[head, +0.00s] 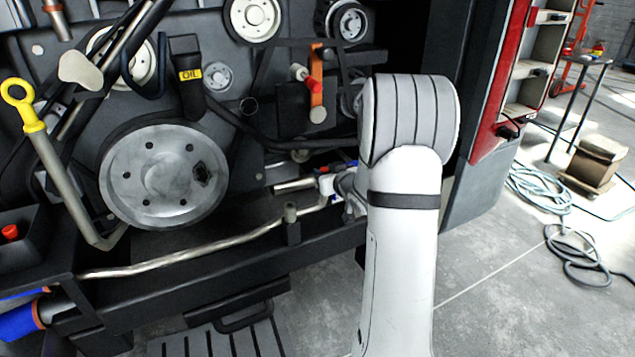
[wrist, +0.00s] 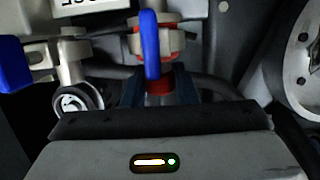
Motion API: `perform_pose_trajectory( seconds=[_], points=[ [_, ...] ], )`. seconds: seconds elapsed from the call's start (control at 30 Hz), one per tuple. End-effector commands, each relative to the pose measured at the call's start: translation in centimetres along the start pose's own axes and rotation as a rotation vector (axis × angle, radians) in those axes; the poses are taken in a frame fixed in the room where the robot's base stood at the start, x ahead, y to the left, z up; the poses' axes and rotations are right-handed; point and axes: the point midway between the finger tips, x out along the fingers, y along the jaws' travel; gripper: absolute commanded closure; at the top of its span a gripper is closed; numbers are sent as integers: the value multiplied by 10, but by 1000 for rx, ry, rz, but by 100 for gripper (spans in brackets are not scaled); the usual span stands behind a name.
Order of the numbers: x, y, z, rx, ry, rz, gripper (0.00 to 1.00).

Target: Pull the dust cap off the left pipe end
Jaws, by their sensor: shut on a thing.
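In the wrist view, a red dust cap (wrist: 159,84) sits between the two dark blue fingers of my gripper (wrist: 158,92), which is shut on it. The cap lies in line with a metal valve fitting (wrist: 137,42) that has a blue lever (wrist: 151,48) and a red collar. I cannot tell whether the cap still touches the pipe end. In the head view, my gripper is mostly hidden by my arm, beside the pale pipe (head: 293,185) and the small blue and red valve parts. The fingertips and cap cannot be made out there.
A second blue lever (wrist: 14,64) and a round open fitting (wrist: 76,101) are close on the left in the wrist view. A large pulley (head: 163,176) and a long bent pipe (head: 200,249) lie left of my arm. A red-edged panel (head: 500,80) stands right.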

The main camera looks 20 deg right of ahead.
Motion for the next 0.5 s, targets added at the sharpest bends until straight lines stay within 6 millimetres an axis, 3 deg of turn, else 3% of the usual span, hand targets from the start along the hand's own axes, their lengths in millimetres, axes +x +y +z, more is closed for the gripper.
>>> perform_pose_trajectory(
  seconds=[0.5],
  points=[
    [-8, 0, -30, -1, 1, 0, 100]
  ],
)
